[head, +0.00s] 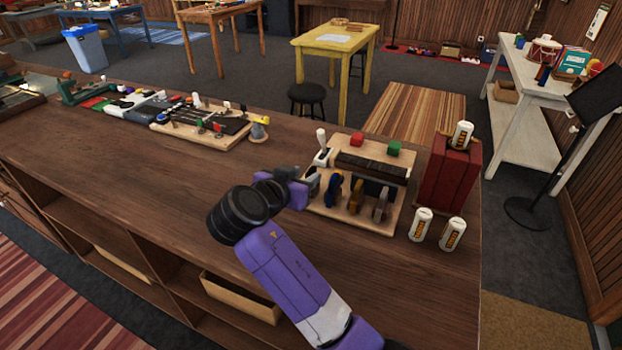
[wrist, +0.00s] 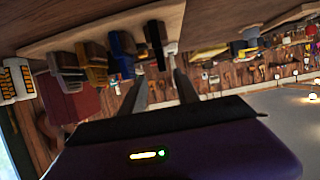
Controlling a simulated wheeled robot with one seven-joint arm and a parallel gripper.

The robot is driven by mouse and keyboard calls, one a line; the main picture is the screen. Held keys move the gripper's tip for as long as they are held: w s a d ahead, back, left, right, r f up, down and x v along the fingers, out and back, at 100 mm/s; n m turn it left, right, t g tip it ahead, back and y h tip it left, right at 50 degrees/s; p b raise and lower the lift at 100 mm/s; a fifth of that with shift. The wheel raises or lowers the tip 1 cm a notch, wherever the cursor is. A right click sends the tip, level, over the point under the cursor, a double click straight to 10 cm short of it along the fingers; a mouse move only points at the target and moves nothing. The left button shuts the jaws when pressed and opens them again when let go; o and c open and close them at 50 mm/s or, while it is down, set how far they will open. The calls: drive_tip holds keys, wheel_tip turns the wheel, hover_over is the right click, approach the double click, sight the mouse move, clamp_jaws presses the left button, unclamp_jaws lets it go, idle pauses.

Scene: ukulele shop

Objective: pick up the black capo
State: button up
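The black capo (wrist: 155,38) shows in the wrist view, hanging from a wooden display stand (wrist: 60,42) that looks upside down there. It is just beyond and above my gripper's fingertips (wrist: 160,77), roughly in line with the gap between them. The two fingers are apart with nothing between them. In the head view my gripper (head: 303,186) is at the left front of the stand (head: 395,220). It largely hides the black capo there. A blue capo (head: 335,190), a bronze capo (head: 356,197) and a grey capo (head: 380,205) stand in a row to the right.
The counter (head: 150,195) is clear left of my arm.

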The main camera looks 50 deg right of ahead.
sight(310, 170)
drive_tip(key=x, duration=0.2)
drive_tip(key=p+x, duration=0.2)
drive_tip(key=x, duration=0.1)
drive_tip(key=shift+w+d+f, duration=0.15)
drive_tip(key=shift+w+d, duration=0.05)
drive_tip(key=shift+w, duration=0.2)
drive_tip(key=shift+c, duration=0.5)
clamp_jaws()
